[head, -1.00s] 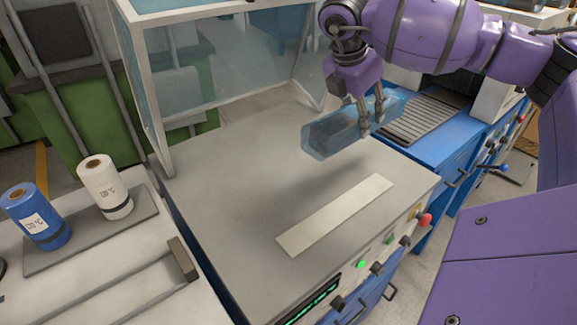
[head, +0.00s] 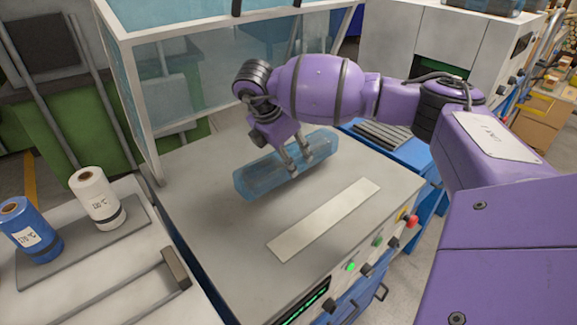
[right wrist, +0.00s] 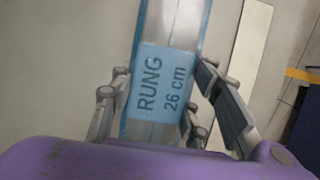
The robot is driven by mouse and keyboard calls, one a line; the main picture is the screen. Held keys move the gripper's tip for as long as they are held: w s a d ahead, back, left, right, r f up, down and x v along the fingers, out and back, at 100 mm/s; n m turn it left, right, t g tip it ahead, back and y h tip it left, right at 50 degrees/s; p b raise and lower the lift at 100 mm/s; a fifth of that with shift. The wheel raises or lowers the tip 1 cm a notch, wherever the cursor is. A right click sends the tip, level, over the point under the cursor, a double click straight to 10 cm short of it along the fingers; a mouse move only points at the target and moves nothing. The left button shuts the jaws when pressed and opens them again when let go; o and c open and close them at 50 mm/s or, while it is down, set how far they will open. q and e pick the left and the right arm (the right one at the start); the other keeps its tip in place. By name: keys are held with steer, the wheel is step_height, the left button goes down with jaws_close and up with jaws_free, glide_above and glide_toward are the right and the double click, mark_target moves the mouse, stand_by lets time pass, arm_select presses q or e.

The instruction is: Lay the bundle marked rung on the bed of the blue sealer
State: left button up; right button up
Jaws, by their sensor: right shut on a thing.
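The bundle (head: 262,176) is a long, clear blue-wrapped pack. In the right wrist view its label (right wrist: 163,88) reads "RUNG 26 cm". My right gripper (head: 301,158) is shut on the bundle, with fingers on both its sides. It holds the bundle level over the back half of the grey bed (head: 225,222) of the blue sealer (head: 345,311). The bundle is low over the bed; I cannot tell whether it touches. A pale strip (head: 325,220) lies on the bed in front of the bundle. My left gripper is not in view.
A clear-panelled frame (head: 128,92) stands at the bed's back left. Blue (head: 38,240) and white (head: 97,197) rolls marked with temperatures stand on a side table at left. Buttons, one red (head: 411,221), line the sealer's front. The bed's front left is clear.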

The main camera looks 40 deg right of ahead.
steer(key=shift+w+a+f, duration=0.1)
steer(key=shift+f, duration=0.8)
steer(key=shift+w+a+f, duration=0.1)
steer(key=shift+f, duration=0.75)
steer(key=shift+s+f, duration=0.1)
steer(key=shift+f, duration=0.1)
steer(key=o, duration=1.6)
steer(key=shift+c, duration=0.2)
steer(key=v, duration=1.2)
